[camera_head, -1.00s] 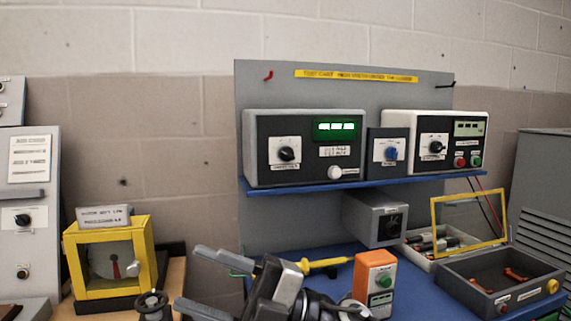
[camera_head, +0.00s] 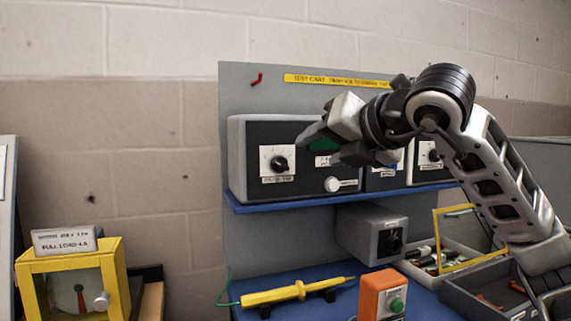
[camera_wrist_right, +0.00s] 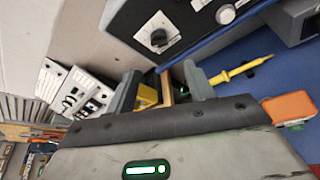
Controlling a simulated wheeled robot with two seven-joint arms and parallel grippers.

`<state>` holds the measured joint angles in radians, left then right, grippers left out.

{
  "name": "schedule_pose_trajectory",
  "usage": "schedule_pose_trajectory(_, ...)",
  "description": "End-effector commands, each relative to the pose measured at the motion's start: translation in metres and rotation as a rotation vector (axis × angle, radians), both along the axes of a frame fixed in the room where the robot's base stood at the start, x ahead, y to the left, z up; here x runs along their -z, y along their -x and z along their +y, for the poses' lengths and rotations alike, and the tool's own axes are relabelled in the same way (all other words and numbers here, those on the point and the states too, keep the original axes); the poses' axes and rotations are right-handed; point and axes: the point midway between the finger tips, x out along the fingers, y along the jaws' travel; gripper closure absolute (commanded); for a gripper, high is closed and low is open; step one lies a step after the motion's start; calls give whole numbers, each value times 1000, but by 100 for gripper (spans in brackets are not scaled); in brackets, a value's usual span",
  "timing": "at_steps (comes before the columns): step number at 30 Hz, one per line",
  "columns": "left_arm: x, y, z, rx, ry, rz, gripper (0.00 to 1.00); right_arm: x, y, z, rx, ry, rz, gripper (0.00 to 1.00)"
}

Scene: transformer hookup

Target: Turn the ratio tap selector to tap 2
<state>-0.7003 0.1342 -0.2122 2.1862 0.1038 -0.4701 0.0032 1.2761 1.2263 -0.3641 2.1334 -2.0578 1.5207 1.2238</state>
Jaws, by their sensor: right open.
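A black rotary knob (camera_head: 278,164) on a white plate is on the left instrument (camera_head: 240,150) on the blue shelf. Its label is too small to read, so I cannot be sure it is the ratio tap selector. The knob also shows at the top of the right wrist view (camera_wrist_right: 158,38). My right gripper (camera_head: 328,146) is open and empty in front of that instrument, right of the knob and apart from it, hiding part of the green display. In the wrist view its fingers (camera_wrist_right: 160,90) point up, below the knob. My left gripper is not in view.
The right instrument's knob (camera_head: 433,155) is partly behind my right arm. A white round button (camera_head: 332,184) is near my fingers. Below are a yellow probe (camera_head: 282,293), an orange box (camera_head: 381,295) and a grey box (camera_head: 370,232). A yellow-framed meter (camera_head: 72,285) stands at left.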

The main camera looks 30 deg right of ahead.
Motion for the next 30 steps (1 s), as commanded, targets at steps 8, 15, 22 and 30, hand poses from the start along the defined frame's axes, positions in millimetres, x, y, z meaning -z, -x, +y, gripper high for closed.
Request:
schedule_pose_trajectory(8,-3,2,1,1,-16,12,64,20,-59,-1,-4,-1,6,47)
schedule_pose_trajectory(15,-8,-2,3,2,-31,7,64,33,-99,-2,-4,0,2,47)
schedule_pose_trajectory(22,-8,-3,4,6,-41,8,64,40,-114,-3,-3,1,2,47)
schedule_pose_trajectory(30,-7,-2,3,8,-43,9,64,41,-115,-3,-4,2,1,47)
